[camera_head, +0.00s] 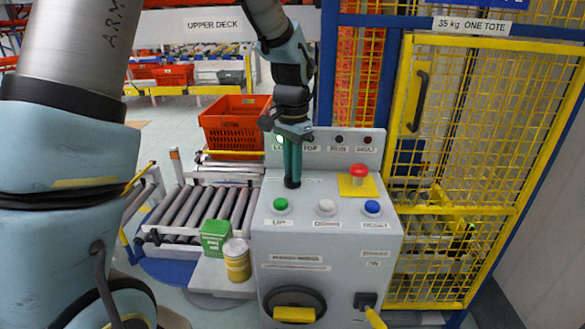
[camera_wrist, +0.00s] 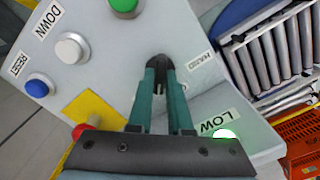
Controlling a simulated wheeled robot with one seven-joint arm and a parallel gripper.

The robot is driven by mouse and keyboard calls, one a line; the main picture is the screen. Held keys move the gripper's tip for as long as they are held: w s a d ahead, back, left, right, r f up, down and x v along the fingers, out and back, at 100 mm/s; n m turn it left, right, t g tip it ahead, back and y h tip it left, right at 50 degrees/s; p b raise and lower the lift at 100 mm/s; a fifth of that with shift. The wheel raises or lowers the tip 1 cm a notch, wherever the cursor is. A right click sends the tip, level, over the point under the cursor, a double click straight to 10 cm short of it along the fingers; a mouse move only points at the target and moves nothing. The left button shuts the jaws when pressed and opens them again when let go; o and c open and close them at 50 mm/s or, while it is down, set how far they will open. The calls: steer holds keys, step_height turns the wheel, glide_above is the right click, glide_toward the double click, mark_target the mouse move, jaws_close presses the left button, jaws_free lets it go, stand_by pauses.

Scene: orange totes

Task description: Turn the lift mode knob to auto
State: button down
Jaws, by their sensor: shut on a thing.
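The lift mode knob (camera_wrist: 159,62) is a small black knob on the sloped top of the grey control box (camera_head: 325,250). It also shows in the head view (camera_head: 292,184), below my fingertips. My gripper (camera_wrist: 161,82) has its teal fingers on either side of the knob and is shut on it. In the head view my gripper (camera_head: 292,174) points straight down at the panel's left part. A label reading HAND (camera_wrist: 200,60) lies beside the knob in the wrist view. No AUTO label is readable, and the fingers hide part of the knob, so its setting cannot be told.
Near the knob are a green UP button (camera_head: 281,205), white DOWN button (camera_head: 326,207), blue RESET button (camera_head: 372,208) and red emergency stop (camera_head: 358,172). A green lamp (camera_wrist: 224,134) is lit by LOW. A roller conveyor (camera_head: 200,208) lies left; a yellow cage (camera_head: 455,150) stands right.

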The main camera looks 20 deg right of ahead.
steer(key=shift+m, duration=0.5)
steer(key=c, duration=0.8)
jaws_free()
steer(key=shift+c, duration=0.2)
step_height(320, 180, up, 11)
steer(key=b, duration=0.2)
steer(key=shift+f, duration=0.1)
steer(key=w+a+f+n, duration=0.1)
steer(key=a+f+n, duration=0.3)
steer(key=a, duration=0.5)
steer(key=w+a+f+n, duration=0.1)
steer(key=a+f+n, duration=0.25)
steer(key=a, duration=0.55)
steer(key=s+a+f+n, duration=0.2)
steer(key=s+a, duration=0.1)
steer(key=a, duration=0.3)
steer(key=s+a+f+n+t, duration=0.1)
steer(key=s+a+f+n, duration=0.2)
steer(key=a, duration=0.3)
steer(key=shift+f+n+t, duration=0.25)
steer(key=shift+n+t, duration=0.05)
steer(key=shift+n, duration=0.05)
